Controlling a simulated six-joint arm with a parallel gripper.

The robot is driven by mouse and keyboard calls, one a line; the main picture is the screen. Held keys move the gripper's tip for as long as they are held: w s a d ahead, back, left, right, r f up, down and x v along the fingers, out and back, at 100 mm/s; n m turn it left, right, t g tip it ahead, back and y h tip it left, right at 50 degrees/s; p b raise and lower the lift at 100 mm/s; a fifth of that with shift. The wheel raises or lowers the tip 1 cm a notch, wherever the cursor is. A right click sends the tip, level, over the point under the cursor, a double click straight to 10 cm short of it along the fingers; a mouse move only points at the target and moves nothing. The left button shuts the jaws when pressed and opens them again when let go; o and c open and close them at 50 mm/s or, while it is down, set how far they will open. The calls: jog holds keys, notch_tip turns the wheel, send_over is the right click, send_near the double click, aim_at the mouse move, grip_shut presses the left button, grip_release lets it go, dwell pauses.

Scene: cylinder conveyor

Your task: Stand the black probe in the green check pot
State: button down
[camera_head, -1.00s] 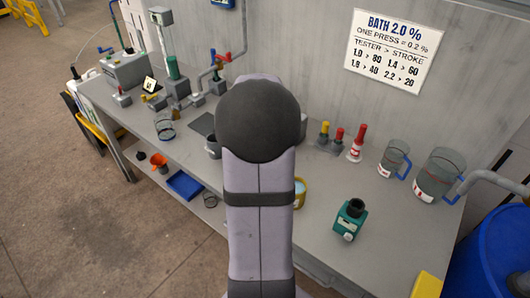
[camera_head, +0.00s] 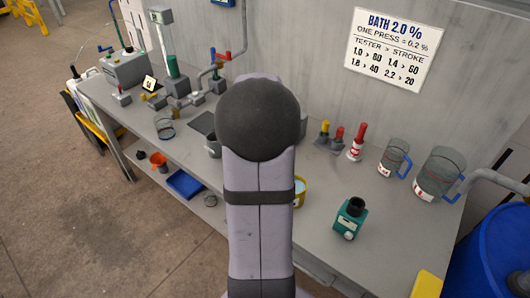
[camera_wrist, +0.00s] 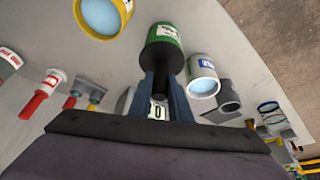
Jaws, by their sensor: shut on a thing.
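My gripper (camera_wrist: 163,88) is shut on the black probe (camera_wrist: 163,62), which shows between its two blue-grey fingers in the wrist view. A small pale panel with dark marks shows between the fingers, close to the palm. The green check pot (camera_wrist: 166,31), with a white label, lies directly beyond the probe's dark wide end in the wrist view. The probe covers the pot's mouth, so I cannot tell whether it is inside or just above. In the head view my arm hides the fingers, the probe and this pot.
A yellow pot (camera_wrist: 103,14) and a white pot (camera_wrist: 202,76), both with blue liquid, stand close on either side. A green device with a black top (camera_head: 350,218), a red-capped bottle (camera_head: 356,143) and clear jugs (camera_head: 439,173) stand on the bench's right half.

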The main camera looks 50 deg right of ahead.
jog(key=c, duration=1.6)
grip_release()
jog(key=shift+o, duration=0.2)
jog(key=b+v, duration=0.1)
jog(key=v, duration=0.6)
jog(key=shift+r+b, duration=0.2)
jog(key=shift+b, duration=0.1)
